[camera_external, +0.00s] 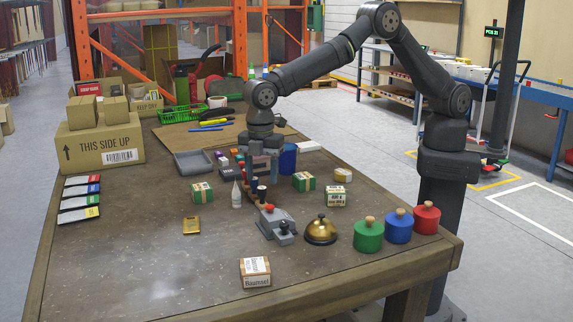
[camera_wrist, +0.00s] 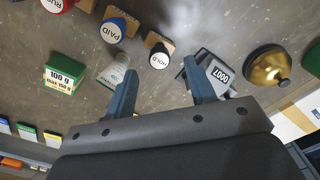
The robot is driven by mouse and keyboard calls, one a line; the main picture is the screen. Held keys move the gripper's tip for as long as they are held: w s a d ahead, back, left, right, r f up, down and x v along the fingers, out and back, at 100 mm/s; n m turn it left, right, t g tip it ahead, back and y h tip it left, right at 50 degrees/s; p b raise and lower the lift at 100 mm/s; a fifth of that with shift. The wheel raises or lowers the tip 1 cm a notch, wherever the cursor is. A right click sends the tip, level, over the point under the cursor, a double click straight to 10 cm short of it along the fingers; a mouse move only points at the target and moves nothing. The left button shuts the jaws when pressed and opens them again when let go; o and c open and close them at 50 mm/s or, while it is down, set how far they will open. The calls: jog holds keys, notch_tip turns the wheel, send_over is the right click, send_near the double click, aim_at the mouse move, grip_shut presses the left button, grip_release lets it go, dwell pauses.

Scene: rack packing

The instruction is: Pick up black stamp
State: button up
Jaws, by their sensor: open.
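The black stamp (camera_wrist: 158,58) has a round black-rimmed cap marked HOLD over a wooden base; in the external view its dark cap (camera_external: 262,192) shows just below my gripper. My gripper (camera_external: 264,175) points down above the row of stamps, with its fingers apart. In the wrist view my gripper (camera_wrist: 160,66) shows two blue fingers, with the black stamp centred around the gap between their tips and nothing held. The blue PAID stamp (camera_wrist: 114,30) and the red RUSH stamp (camera_wrist: 57,4) stand up and to the left of it.
A white bottle (camera_wrist: 113,70) is close by the left finger. A grey numbering device (camera_wrist: 214,72) marked 0007 is close by the right finger, with a brass bell (camera_external: 320,231) beyond. A green-and-white box (camera_wrist: 64,77) stands farther left. The front left of the table (camera_external: 130,265) is clear.

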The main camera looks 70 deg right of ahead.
aim_at(262, 188)
notch_tip(262, 188, down, 5)
jog(key=shift+f, duration=0.1)
jog(key=c, duration=1.1)
jog(key=shift+o, duration=0.2)
